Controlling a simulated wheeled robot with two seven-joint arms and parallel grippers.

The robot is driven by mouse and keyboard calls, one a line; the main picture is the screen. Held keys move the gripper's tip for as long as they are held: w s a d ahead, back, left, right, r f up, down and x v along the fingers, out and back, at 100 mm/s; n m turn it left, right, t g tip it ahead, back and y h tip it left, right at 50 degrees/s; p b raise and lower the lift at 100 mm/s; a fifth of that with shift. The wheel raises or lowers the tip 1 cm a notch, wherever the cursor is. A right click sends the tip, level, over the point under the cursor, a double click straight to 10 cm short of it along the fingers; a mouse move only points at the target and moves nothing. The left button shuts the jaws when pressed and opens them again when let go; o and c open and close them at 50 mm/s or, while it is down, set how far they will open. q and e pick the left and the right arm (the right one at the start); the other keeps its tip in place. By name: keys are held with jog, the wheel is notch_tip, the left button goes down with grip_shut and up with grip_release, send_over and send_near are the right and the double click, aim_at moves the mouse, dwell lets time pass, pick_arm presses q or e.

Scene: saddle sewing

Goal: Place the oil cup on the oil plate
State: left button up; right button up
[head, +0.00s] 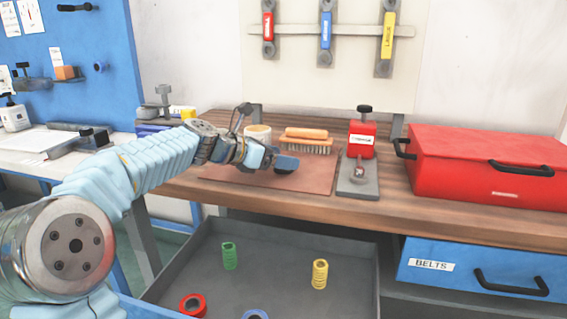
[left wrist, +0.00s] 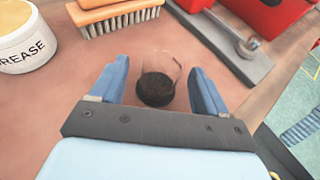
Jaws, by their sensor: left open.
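A small clear cup with a dark round bottom or contents, which looks like the oil cup (left wrist: 156,88), stands on the brown mat. My left gripper (left wrist: 158,84) is open, with one blue finger on each side of the cup and gaps showing. In the head view the left gripper (head: 274,160) is low over the mat and mostly hides the cup. My right gripper is not in view.
A grease tub (left wrist: 25,38) and a wooden brush (head: 306,142) stand behind the gripper on the brown mat (head: 310,180). The red can (head: 362,138) stands at the plate's back. A red toolbox (head: 485,165) is farther right. An open grey drawer (head: 275,275) is below.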

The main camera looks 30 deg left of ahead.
pick_arm(q)
jog(key=shift+r, duration=0.1)
jog(key=c, duration=1.2)
